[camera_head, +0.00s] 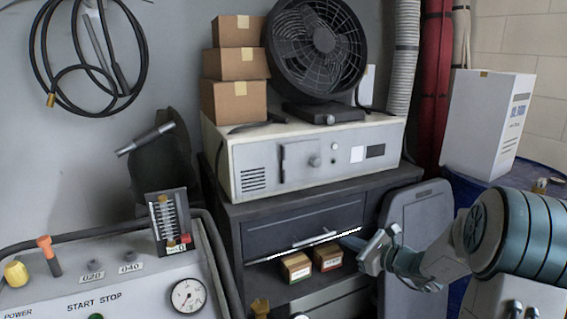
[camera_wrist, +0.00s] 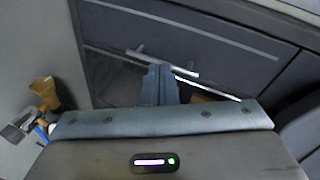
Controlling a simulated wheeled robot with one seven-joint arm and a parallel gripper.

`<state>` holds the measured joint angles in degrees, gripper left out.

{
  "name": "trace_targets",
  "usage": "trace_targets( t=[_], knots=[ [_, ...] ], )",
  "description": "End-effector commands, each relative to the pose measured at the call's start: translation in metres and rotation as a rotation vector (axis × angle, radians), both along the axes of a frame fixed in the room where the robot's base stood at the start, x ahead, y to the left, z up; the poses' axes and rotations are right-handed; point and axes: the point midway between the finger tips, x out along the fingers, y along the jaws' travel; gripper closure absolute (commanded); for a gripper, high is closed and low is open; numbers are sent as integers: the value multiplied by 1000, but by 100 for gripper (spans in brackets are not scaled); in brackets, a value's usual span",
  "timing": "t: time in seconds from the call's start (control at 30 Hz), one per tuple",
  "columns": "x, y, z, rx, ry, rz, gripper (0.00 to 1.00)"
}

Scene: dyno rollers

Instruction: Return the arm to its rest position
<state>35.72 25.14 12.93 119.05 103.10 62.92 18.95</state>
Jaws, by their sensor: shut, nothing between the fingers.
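My gripper (camera_head: 350,242) is at the right side of the dark cabinet, in front of the drawer's lower right edge, with my arm coming in from the right. In the wrist view its fingers (camera_wrist: 159,84) are together with nothing between them. The dark drawer (camera_head: 290,228) has a bar handle (camera_head: 312,238) and a bright lower edge. The drawer (camera_wrist: 215,45) and its handle (camera_wrist: 160,62) lie just beyond my fingertips in the wrist view. I cannot tell whether my fingers touch the drawer.
Two small boxes (camera_head: 296,267) (camera_head: 328,257) sit on the shelf below the drawer. A beige unit (camera_head: 300,160) with a fan (camera_head: 316,45) and cardboard boxes (camera_head: 234,101) stands on top. A dark grey panel (camera_head: 415,215) stands right, behind my arm. A control console (camera_head: 130,285) fills the lower left.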

Motion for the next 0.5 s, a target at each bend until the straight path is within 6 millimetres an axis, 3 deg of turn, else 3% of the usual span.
trace_targets(
  t=[0.03, 0.2, 0.33, 0.5],
  knots=[
    [-16, 26, 19, -91, -10, 91, 100],
    [-80, 86, 41, -408, -46, 395, 100],
    [-132, 111, 52, -650, -89, 613, 100],
    [-196, 119, 67, -965, -168, 883, 100]
  ],
)
